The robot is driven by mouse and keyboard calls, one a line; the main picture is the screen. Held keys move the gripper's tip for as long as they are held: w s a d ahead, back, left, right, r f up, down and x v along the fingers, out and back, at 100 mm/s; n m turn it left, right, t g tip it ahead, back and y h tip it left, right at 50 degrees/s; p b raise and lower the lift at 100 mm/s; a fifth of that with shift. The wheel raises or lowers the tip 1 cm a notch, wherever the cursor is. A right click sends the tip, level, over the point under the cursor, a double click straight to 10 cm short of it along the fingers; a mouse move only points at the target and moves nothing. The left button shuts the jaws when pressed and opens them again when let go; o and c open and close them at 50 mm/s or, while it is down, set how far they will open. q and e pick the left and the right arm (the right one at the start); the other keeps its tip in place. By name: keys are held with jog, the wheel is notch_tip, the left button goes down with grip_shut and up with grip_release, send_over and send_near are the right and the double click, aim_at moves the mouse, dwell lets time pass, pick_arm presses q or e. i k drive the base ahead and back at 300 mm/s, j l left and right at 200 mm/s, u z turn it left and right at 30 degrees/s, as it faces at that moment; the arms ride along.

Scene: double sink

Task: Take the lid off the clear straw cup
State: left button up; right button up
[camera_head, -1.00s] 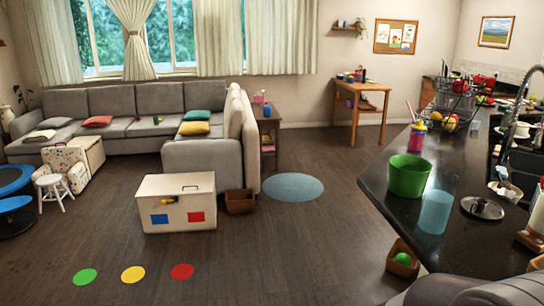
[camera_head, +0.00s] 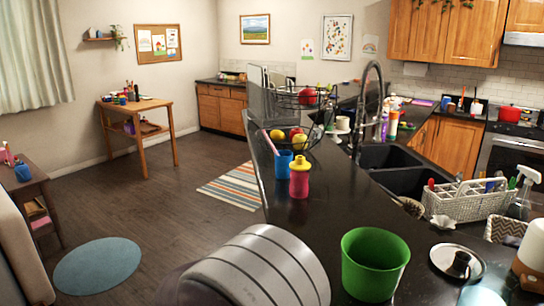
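A blue cup (camera_head: 284,165) stands on the dark counter, with a thin pinkish straw (camera_head: 270,141) rising at its upper left. Directly in front of it stands a pink bottle (camera_head: 299,184) with a yellow top (camera_head: 300,162), hiding part of the blue cup. I cannot tell whether the blue cup is clear or how its lid sits. Neither of my grippers is in view. Only a rounded grey part of my own body shows at the bottom middle.
A green bucket (camera_head: 375,262) and a round lid with a black knob (camera_head: 458,262) are at the counter's near end. A wire fruit basket (camera_head: 297,117) stands behind the cups. The sink (camera_head: 405,182) and a white caddy (camera_head: 464,205) are to the right.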

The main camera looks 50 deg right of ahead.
aim_at(299, 164)
jog(key=i+z, duration=0.4)
jog(key=i+j+z, duration=0.15)
jog(key=i+z, duration=0.2)
jog(key=i+j+z, duration=0.4)
jog(key=i+l, duration=0.1)
